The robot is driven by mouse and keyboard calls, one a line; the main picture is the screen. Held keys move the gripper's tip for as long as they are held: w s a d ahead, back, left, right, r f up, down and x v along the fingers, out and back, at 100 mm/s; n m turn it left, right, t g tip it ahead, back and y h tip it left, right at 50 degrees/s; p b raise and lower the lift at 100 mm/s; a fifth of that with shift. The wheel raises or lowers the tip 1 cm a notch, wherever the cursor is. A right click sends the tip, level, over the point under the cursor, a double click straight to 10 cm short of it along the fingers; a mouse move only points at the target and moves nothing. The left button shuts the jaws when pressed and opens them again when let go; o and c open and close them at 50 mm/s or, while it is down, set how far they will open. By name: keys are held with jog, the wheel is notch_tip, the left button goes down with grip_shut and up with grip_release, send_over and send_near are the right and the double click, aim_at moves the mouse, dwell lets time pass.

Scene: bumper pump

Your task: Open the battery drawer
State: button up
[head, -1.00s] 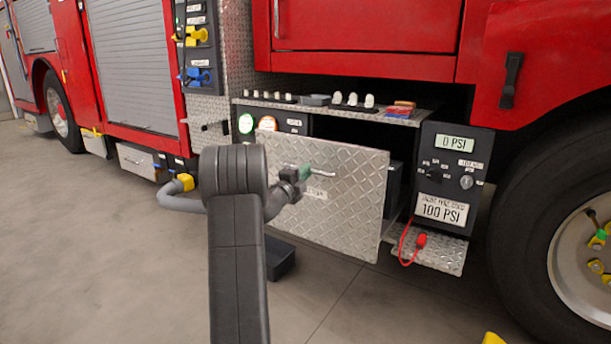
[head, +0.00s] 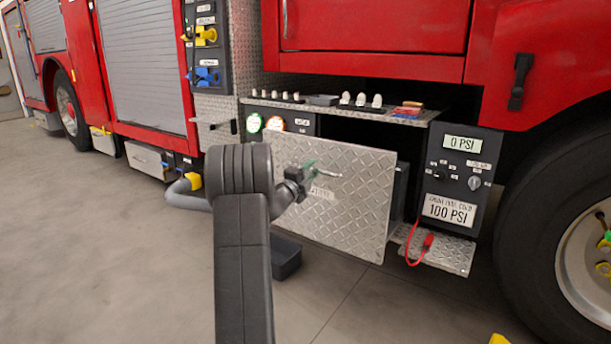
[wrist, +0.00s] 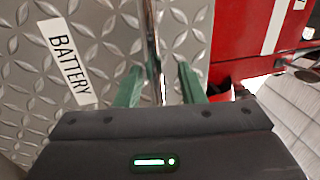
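The battery drawer has a silver diamond-plate front (head: 350,215) and stands out from the truck's lower bay, with a dark box side (head: 401,185) showing behind its right edge. A white BATTERY label (wrist: 65,60) is on the front in the wrist view. A shiny bar handle (head: 328,174) is on the drawer front; it also shows in the wrist view (wrist: 152,45). My gripper (head: 309,170) is at the handle. In the wrist view its green fingers (wrist: 160,85) stand either side of the bar, with a gap on the right.
A pump panel (head: 458,185) reading 0 PSI stands right of the drawer, above a step plate (head: 450,252) with a red cable (head: 412,243). A shelf (head: 350,110) with small items lies above. A big tyre (head: 545,215) is at right. Floor in front is mostly clear.

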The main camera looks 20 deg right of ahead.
jog(key=p+v, duration=0.2)
jog(key=v, duration=1.1)
jog(key=shift+s+a, duration=0.15)
jog(key=shift+a, duration=0.25)
jog(key=shift+d, duration=0.1)
jog(key=b+x, duration=0.2)
jog(key=x, duration=1.2)
jog(key=shift+s+d+f, duration=0.1)
jog(key=shift+d+f, duration=0.1)
jog(key=shift+a, duration=0.1)
